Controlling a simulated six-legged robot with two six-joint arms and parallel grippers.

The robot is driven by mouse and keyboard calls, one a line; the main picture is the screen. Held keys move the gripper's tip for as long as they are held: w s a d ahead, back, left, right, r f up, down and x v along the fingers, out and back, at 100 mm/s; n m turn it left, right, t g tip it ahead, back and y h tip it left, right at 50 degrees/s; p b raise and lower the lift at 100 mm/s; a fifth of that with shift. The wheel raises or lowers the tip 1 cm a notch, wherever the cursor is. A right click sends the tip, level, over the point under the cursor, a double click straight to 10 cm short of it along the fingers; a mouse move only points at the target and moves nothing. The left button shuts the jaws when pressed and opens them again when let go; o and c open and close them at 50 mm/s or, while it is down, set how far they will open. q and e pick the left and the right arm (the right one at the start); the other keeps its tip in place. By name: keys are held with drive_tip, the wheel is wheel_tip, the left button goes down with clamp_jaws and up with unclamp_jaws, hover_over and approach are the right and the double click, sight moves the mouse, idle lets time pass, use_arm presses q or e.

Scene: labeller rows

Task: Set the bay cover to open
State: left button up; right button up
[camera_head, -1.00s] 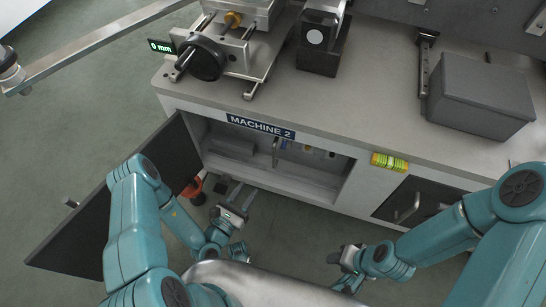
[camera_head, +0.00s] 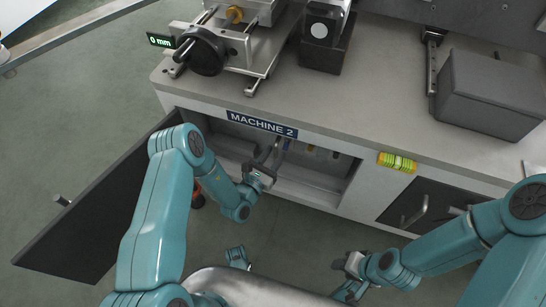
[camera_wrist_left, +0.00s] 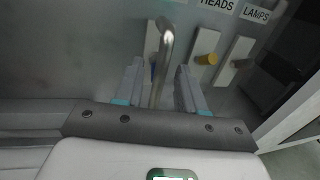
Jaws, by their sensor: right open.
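The bay (camera_head: 310,188) under the MACHINE 2 label is uncovered at the front. A dark door (camera_head: 75,235) with a small knob stands swung out at its left, partly hidden by my left arm. Inside, a bent metal lever (camera_wrist_left: 165,45) rises in the left wrist view; it is small in the head view. My left gripper (camera_head: 268,162) reaches into the bay. In the left wrist view its fingers (camera_wrist_left: 160,88) are apart, one on each side of the lever, with gaps visible. My right gripper (camera_head: 346,264) is open and empty, low in front of the machine's right part.
A dark drawer front (camera_head: 425,205) with a handle is to the right. A handwheel (camera_head: 200,57) and a grey box (camera_head: 487,95) are on the worktop.

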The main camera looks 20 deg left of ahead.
use_arm(q)
clamp_jaws()
drive_tip(key=a+b, duration=0.2)
drive_tip(key=a, duration=1.7)
drive_tip(key=shift+w+a, duration=0.3)
unclamp_jaws()
